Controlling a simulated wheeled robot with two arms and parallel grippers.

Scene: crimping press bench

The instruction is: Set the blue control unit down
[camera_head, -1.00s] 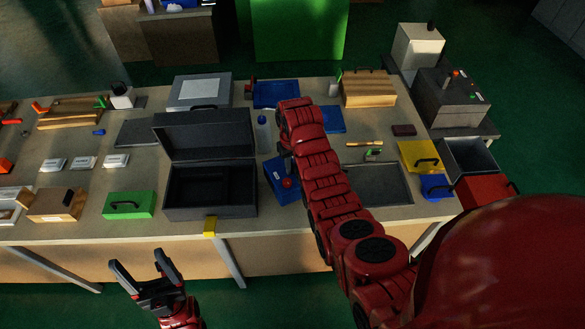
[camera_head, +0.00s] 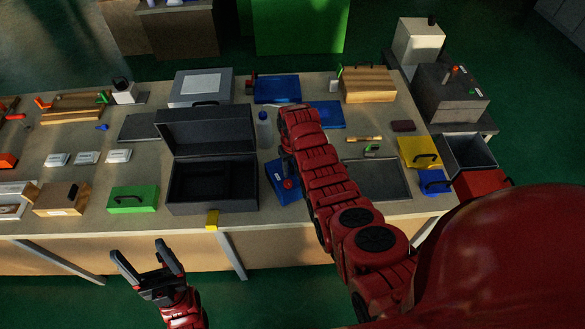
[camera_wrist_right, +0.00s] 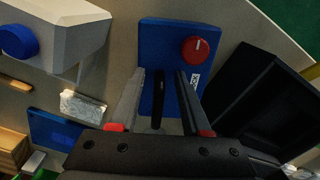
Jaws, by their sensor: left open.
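The blue control unit (camera_head: 278,170) rests on the bench just right of the open black case, partly hidden by my right arm in the head view. Its red knob (camera_head: 287,184) faces up. In the right wrist view the blue unit (camera_wrist_right: 165,38) shows with a black bar handle (camera_wrist_right: 157,108). My right gripper (camera_wrist_right: 160,76) has its fingers apart on either side of this handle, with a visible gap on each side. My left gripper (camera_head: 146,262) is open and empty, in front of the bench's front edge.
The black case (camera_head: 212,188) stands close left of the unit, lid raised. A pale block with a blue knob (camera_wrist_right: 55,35) is beside the unit in the wrist view. A green box (camera_head: 132,199) lies further left.

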